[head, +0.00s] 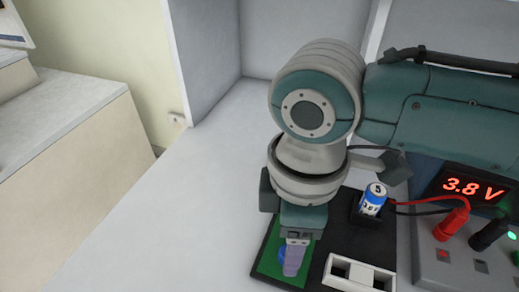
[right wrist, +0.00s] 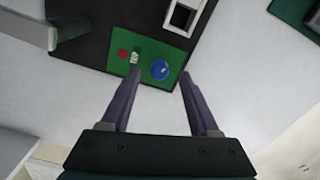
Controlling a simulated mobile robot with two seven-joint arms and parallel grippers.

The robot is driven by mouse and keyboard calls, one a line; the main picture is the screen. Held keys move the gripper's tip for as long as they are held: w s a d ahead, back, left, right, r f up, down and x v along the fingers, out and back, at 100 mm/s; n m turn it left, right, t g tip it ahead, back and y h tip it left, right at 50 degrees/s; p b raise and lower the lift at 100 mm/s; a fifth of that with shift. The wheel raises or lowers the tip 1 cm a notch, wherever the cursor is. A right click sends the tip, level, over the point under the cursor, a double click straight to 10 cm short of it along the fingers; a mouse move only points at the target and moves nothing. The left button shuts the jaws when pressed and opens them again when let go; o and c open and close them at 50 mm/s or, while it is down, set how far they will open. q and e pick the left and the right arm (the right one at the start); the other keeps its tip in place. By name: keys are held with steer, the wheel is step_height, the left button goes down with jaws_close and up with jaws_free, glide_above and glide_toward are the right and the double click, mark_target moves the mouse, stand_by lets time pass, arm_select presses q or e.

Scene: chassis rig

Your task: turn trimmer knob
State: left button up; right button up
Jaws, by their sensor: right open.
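The blue round trimmer knob (right wrist: 160,69) sits on a green board (right wrist: 150,48) in the right wrist view. In the head view the knob (head: 281,254) shows only partly, behind my fingers. My right gripper (right wrist: 159,74) is open, with its two purple fingers pointing at the board. In the picture one fingertip is left of the knob and the other right of it. I cannot tell how far above the board they are. My right gripper (head: 293,262) hangs over the green board (head: 266,262) in the head view. My left gripper is not in view.
A black base (head: 327,239) holds the board, a white frame (head: 357,273) and a blue-white cylinder (head: 373,198) marked 5. A meter (head: 474,186) reads 3.8 V, with a red plug (head: 451,223) and a black plug (head: 487,234) below. Table left of the base is clear.

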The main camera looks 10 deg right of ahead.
mark_target(282, 250)
steer(key=shift+f+b, duration=0.3)
steer(key=shift+f, duration=0.95)
jaws_close()
